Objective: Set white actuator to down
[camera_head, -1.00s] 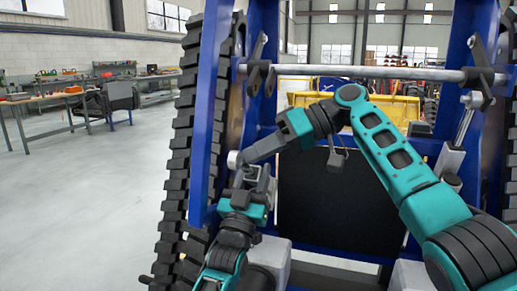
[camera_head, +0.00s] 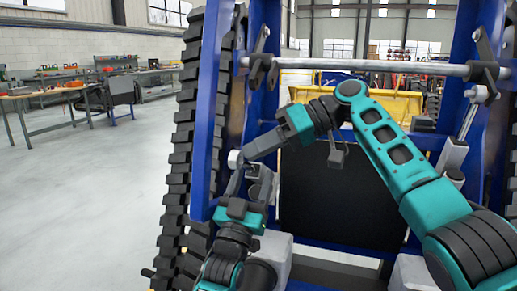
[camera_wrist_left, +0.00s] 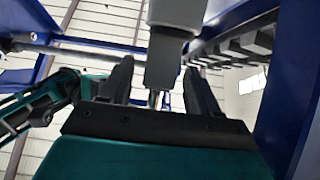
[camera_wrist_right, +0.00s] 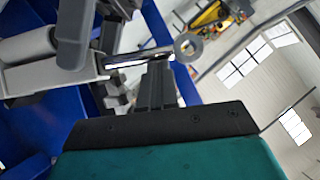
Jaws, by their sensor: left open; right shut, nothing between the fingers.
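A pale cylindrical actuator body with a thin rod (camera_head: 452,158) stands on the right side of the blue frame in the head view. On the left side a small white round end (camera_head: 235,159) shows beside my grippers; the rest of that part is hidden. My left gripper (camera_head: 251,178) is open and points up there. In the left wrist view a grey block-like part (camera_wrist_left: 172,60) stands between its fingers; contact cannot be told. My right gripper (camera_head: 244,157) is shut and empty at the white end.
The blue frame (camera_head: 207,120) and the black track (camera_head: 180,150) flank my left arm. A grey cross shaft (camera_head: 350,70) runs above my right forearm. A dark panel (camera_head: 335,205) stands behind. A workbench (camera_head: 45,100) and open floor are at the left.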

